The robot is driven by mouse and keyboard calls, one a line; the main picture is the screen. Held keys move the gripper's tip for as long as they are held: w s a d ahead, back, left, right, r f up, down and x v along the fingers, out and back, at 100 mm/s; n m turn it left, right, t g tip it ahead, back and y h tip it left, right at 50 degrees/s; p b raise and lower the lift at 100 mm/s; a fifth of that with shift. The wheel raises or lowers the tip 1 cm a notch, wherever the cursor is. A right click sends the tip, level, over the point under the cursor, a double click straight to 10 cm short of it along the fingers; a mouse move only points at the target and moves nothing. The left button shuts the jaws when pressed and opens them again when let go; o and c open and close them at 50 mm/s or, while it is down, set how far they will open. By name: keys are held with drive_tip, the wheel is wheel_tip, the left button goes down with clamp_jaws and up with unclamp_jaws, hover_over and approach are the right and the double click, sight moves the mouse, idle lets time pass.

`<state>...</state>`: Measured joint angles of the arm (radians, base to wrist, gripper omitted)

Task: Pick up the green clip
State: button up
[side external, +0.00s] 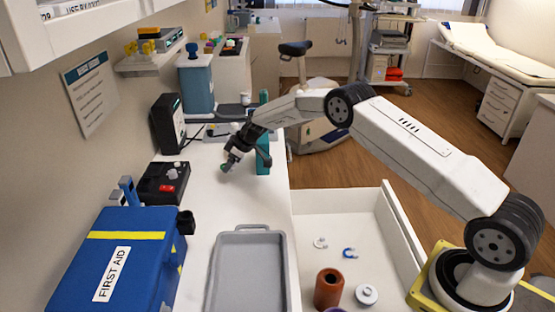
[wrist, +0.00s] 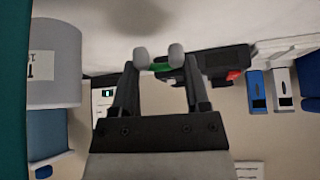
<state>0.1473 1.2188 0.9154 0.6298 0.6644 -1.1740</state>
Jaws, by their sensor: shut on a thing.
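The green clip (wrist: 160,67) is small and sits between the two grey fingertips of my gripper (wrist: 158,56) in the wrist view. My gripper is shut on it; the fingers hide part of the clip. In the side view my gripper (side external: 229,165) is over the white counter, behind the grey tray, and a bit of green (side external: 224,168) shows at its tips. I cannot tell whether the clip touches the counter or hangs just above it.
A grey tray (side external: 213,279) lies on the counter in front. A blue first aid case (side external: 127,250) and a black box with a red button (side external: 163,184) stand left. A teal bottle (side external: 263,158) stands close behind my gripper. An open drawer (side external: 310,218) holds small items.

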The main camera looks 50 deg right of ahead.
drive_tip(key=s+r, duration=0.8)
drive_tip(key=s, duration=0.4)
drive_tip(key=shift+s+a+r, duration=0.2)
drive_tip(key=shift+s+a, duration=0.1)
drive_tip(key=shift+d, duration=0.1)
idle(0.6)
